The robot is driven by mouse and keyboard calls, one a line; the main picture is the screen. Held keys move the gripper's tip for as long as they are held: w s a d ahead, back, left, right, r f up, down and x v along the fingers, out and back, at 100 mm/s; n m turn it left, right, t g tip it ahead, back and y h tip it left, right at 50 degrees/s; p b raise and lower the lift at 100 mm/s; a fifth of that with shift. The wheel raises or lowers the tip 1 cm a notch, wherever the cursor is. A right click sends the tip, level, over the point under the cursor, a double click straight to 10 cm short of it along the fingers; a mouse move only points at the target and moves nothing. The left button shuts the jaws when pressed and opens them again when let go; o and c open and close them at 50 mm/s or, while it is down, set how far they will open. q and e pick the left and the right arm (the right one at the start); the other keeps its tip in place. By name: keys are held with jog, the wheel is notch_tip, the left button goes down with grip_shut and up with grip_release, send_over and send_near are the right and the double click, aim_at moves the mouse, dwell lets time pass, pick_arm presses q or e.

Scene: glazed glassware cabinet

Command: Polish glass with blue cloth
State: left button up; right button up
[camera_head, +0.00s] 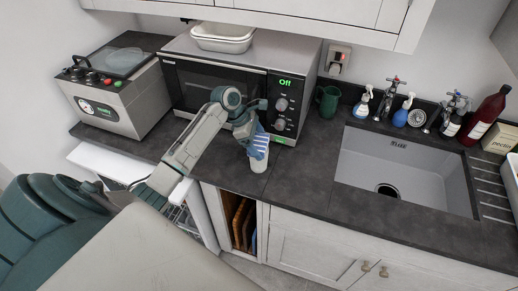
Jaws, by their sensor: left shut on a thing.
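My left gripper (247,127) is over the dark worktop in front of the microwave. It is shut on a blue cloth with white stripes (258,146). The cloth hangs down over the upper part of a pale, whitish glass (259,163), which stands upright near the worktop's front edge. The cloth hides the glass's rim, and I cannot tell whether any cloth is inside it. My right gripper is not in view.
The microwave (215,88) is close behind the gripper, and a vacuum machine (118,92) stands to the left. A green mug (327,101) stands behind the glass to the right. The sink (408,170), taps and several bottles are farther right. The worktop before the sink is clear.

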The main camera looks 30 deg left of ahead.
pick_arm(q)
jog(key=shift+d, duration=1.15)
jog(key=shift+c, duration=0.2)
jog(key=shift+a, duration=2.2)
jog(key=shift+d, duration=2.25)
jog(key=shift+s+a, duration=0.1)
jog(key=shift+a, duration=2.1)
jog(key=shift+d, duration=2.15)
jog(key=shift+a+f, duration=0.1)
jog(key=shift+a, duration=0.7)
jog(key=shift+a, duration=1.45)
